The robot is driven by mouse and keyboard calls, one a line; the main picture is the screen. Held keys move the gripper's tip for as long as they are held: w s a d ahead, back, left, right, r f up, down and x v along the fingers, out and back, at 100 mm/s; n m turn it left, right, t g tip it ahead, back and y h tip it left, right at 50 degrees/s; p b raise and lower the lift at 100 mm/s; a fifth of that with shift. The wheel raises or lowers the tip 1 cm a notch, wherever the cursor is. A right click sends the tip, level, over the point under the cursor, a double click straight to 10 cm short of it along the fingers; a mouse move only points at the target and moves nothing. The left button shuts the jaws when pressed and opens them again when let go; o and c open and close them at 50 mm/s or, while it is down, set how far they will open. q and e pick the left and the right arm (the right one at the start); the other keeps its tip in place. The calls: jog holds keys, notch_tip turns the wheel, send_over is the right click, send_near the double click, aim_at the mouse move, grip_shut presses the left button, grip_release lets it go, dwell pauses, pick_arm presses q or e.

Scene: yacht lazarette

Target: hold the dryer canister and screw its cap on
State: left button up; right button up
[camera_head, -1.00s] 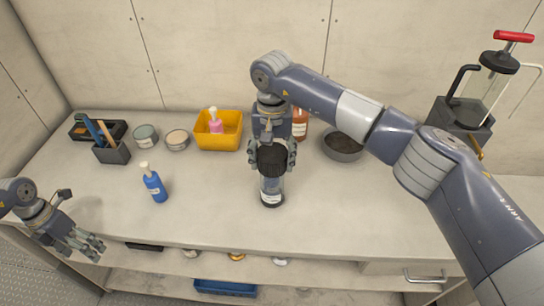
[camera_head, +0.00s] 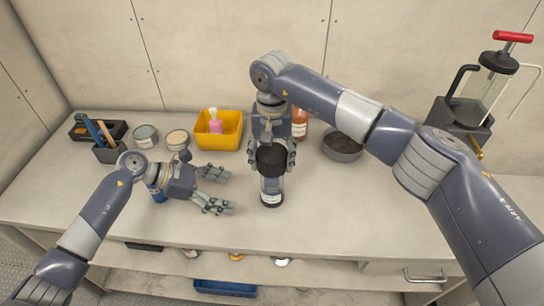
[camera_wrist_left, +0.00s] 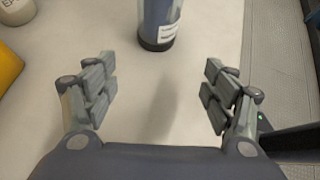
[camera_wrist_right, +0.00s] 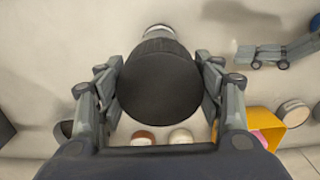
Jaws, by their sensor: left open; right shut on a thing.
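The cap also fills the middle of the right wrist view (camera_wrist_right: 160,82). Whether the cap is threaded on cannot be told. My left gripper (camera_head: 222,190) is open and empty, low over the counter left of the canister. In the left wrist view the canister's lower part (camera_wrist_left: 158,22) is ahead, beyond the open fingers (camera_wrist_left: 160,88).
A blue bottle (camera_head: 158,194) is partly hidden behind my left arm. A yellow bin (camera_head: 232,142) with a pink bottle (camera_head: 215,125), two round tins, a tool caddy (camera_head: 110,152), an orange bottle (camera_head: 300,124) and a dark bowl (camera_head: 341,148) stand behind. The front right counter is clear.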

aim_at(268, 191)
pick_arm(q)
jog(key=shift+t+h, duration=0.4)
jog(key=shift+h, duration=0.1)
jog(key=d, duration=0.1)
jog(key=w+d, duration=0.1)
jog(key=d, duration=0.1)
jog(key=shift+w+d+r, duration=0.25)
jog(key=shift+d, duration=0.15)
jog(key=shift+x, duration=4.85)
jog(key=c, duration=1)
